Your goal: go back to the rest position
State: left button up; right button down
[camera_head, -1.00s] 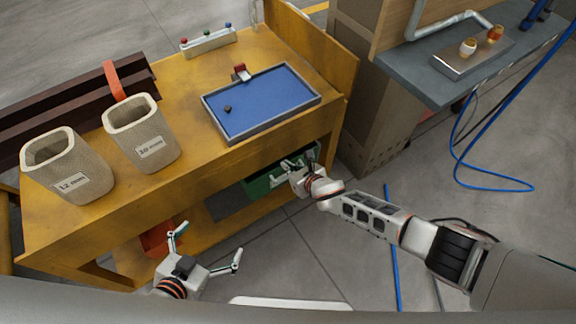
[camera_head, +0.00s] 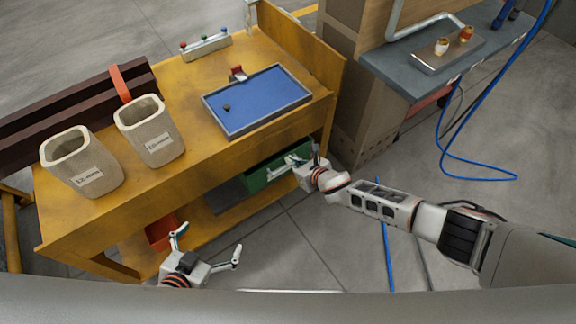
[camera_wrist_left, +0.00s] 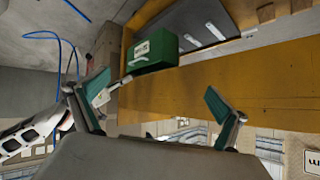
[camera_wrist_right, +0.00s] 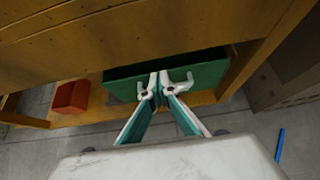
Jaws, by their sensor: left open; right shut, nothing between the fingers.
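My left gripper (camera_head: 208,243) is open and empty in front of the yellow workbench, low in the head view. Its two spread fingers also show in the left wrist view (camera_wrist_left: 160,110). My right gripper (camera_head: 292,163) is shut with nothing in it, in front of the green bin under the bench. In the right wrist view its fingertips (camera_wrist_right: 157,90) meet in front of the green bin (camera_wrist_right: 190,80); I cannot tell whether they touch it.
The yellow workbench (camera_head: 215,160) carries two beige containers (camera_head: 82,165) (camera_head: 150,132) and a blue tray (camera_head: 258,100). A red bin (camera_head: 160,232) sits on its lower shelf. A grey table (camera_head: 400,75) stands at right; a blue hose (camera_head: 445,150) hangs to the floor.

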jog(key=r+p, duration=0.1)
jog(key=r, duration=0.2)
jog(key=s+r+p, duration=0.1)
jog(key=shift+d+r+p, duration=0.3)
jog(key=shift+d, duration=0.05)
jog(key=shift+s, duration=0.1)
jog(key=s+a+r+m+y, duration=0.1)
jog(key=s+a+m, duration=0.2)
jog(key=s+m, duration=0.5)
jog(key=s+a+r+m, duration=0.1)
jog(key=s+a+m, duration=0.2)
jog(key=s+m, duration=0.55)
jog(key=s+d+r+m+h, duration=0.1)
jog(key=s+d+m, duration=0.3)
jog(key=d+m, duration=0.3)
jog(key=s+d+r+m+t+h, duration=0.1)
jog(key=s+d+m, duration=0.3)
jog(key=d+m, duration=0.4)
jog(key=s+d+r+m+h+p, duration=0.1)
jog(key=s+d+m+h, duration=0.2)
jog(key=d+m, duration=0.4)
jog(key=s+d, duration=0.1)
jog(key=d, duration=0.2)
jog(key=shift+s+d, duration=0.15)
jog(key=shift+d, duration=0.05)
